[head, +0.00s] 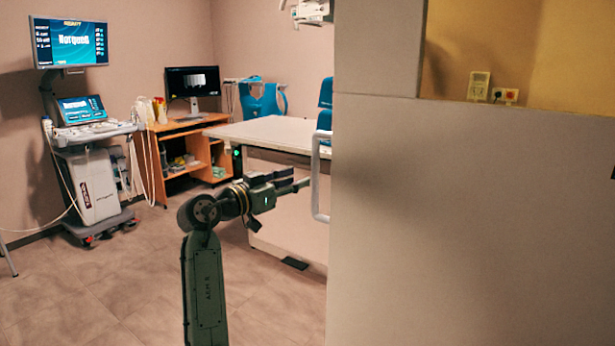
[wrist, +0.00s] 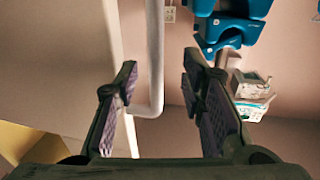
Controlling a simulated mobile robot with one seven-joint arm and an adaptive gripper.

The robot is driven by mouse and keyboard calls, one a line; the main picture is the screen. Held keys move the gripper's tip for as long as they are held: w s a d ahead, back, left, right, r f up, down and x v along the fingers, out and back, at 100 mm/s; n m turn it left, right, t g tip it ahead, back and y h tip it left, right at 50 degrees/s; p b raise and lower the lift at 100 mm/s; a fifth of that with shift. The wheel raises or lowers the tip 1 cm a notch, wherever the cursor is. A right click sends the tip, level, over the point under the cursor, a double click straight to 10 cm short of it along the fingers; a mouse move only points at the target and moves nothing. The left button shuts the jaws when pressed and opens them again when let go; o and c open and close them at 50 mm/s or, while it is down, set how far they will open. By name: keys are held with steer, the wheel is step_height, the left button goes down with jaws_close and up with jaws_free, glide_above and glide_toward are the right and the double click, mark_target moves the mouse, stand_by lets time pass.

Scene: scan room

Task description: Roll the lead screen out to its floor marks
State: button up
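The lead screen (head: 470,220) is a large grey panel filling the right of the head view, with a window at its upper right. A white bar handle (head: 316,180) stands upright along its left edge. In the wrist view the screen (wrist: 60,60) is at the left, and the handle (wrist: 154,60) shows between my fingers, nearer the left one. My gripper (head: 304,184) points right at the handle. Its fingers (wrist: 160,85) are apart and not closed on the bar; I cannot tell whether they touch it. No floor marks are visible.
A white-topped table (head: 265,133) stands behind my gripper and the screen. An ultrasound cart (head: 90,185) and a wooden desk (head: 180,130) with a monitor stand at the back left. Tiled floor (head: 110,290) is clear at the front left.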

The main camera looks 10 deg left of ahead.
steer(key=v, duration=0.5)
